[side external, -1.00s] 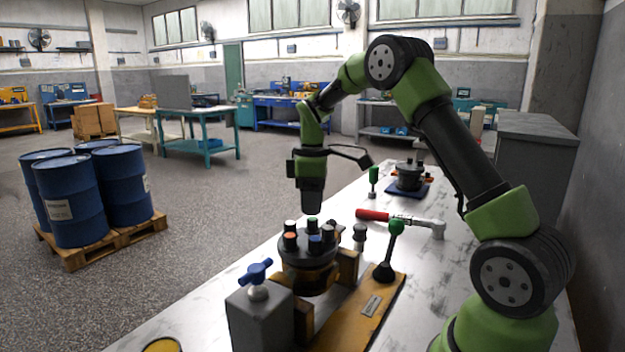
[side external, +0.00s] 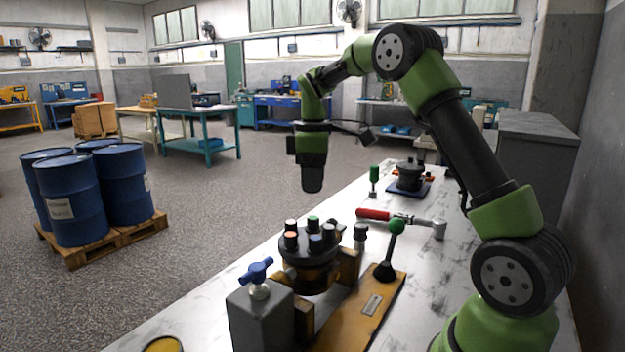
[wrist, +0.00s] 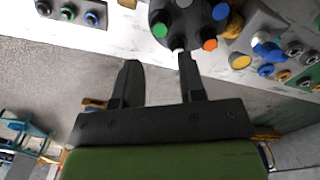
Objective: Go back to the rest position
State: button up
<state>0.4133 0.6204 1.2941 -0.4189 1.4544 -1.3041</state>
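My gripper (side external: 312,180) hangs above and behind the hydraulic motor in the side view, pointing down, clear of it. In the wrist view my gripper (wrist: 158,72) shows two dark fingers spread apart with nothing between them. The hydraulic motor (side external: 308,256) is a dark round body with several coloured caps, held in a yellow fixture (side external: 372,318) on the white table. In the wrist view the motor (wrist: 180,22) is at the top, past the fingertips, with green, blue and orange caps showing.
A grey block with a blue handle (side external: 257,272) stands by the fixture. A green-knobbed lever (side external: 396,228), a red-handled tool (side external: 374,214) and a second dark part on a blue plate (side external: 410,178) are on the table (side external: 455,262). The air around my gripper is clear.

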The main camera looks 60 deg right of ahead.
jog(key=s+a+r+m+t, duration=0.2)
jog(key=s+a+r, duration=0.1)
jog(key=a+r, duration=0.3)
jog(key=s+a+r+m+t+y, duration=0.1)
jog(key=s+a+m+t, duration=0.1)
jog(key=s+a, duration=0.3)
jog(key=s+a+m+t+y, duration=0.1)
jog(key=s+a+m+t, duration=0.2)
jog(key=s, duration=0.8)
jog(key=a+m, duration=0.2)
jog(key=a, duration=0.1)
jog(key=shift+s+a+r, duration=0.2)
jog(key=shift+a+r, duration=0.1)
jog(key=shift+r, duration=0.05)
